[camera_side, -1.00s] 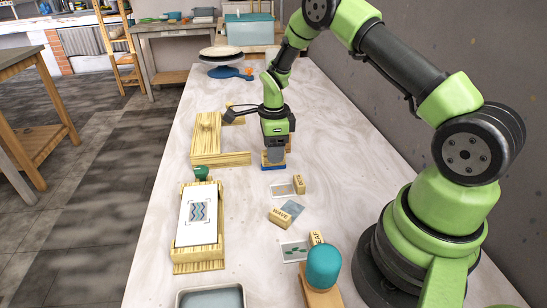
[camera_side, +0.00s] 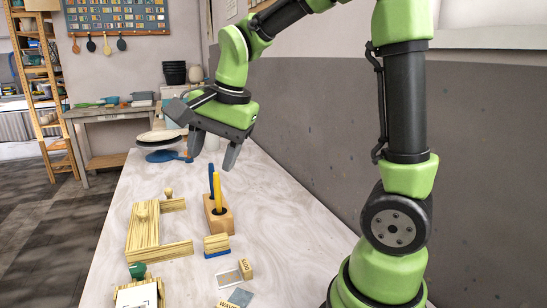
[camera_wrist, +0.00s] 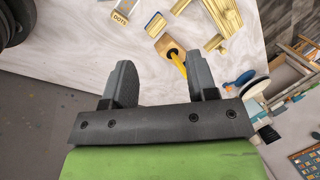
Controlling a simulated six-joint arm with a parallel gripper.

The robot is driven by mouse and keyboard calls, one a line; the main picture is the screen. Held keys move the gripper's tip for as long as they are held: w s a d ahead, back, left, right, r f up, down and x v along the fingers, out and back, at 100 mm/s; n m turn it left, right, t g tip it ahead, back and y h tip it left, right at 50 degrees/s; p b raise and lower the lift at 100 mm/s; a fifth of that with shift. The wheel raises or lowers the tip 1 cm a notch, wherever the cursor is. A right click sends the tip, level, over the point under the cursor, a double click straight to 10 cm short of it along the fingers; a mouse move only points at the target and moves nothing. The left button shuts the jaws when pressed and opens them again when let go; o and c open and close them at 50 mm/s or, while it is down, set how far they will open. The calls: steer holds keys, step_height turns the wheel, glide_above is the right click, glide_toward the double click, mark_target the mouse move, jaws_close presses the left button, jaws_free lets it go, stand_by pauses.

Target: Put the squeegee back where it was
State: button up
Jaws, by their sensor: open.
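The squeegee (camera_side: 217,244) is a small wooden block with a blue lower edge. It stands on the table in front of the wooden tool holder and right of the wooden frame. It also shows in the wrist view (camera_wrist: 155,25), clear of the fingers. My gripper (camera_side: 210,158) is open and empty, high above the table. In the wrist view its two fingers (camera_wrist: 160,64) are wide apart with nothing between them.
The wooden holder (camera_side: 217,224) carries a blue and a yellow upright handle. A wooden frame (camera_side: 147,238) lies to its left. A turntable (camera_side: 160,141) stands at the back.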

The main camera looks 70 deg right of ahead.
steer(key=s+a+r+n+t, duration=0.1)
steer(key=s+a+n, duration=0.1)
steer(key=s+n, duration=0.4)
steer(key=s+a+r+n+t+y, duration=0.1)
steer(key=s+a+r+n+t, duration=0.1)
steer(key=s+n, duration=0.3)
steer(key=shift+s+a+n+t+y, duration=0.35)
steer(key=shift+s+a, duration=0.45)
steer(key=shift+s, duration=0.4)
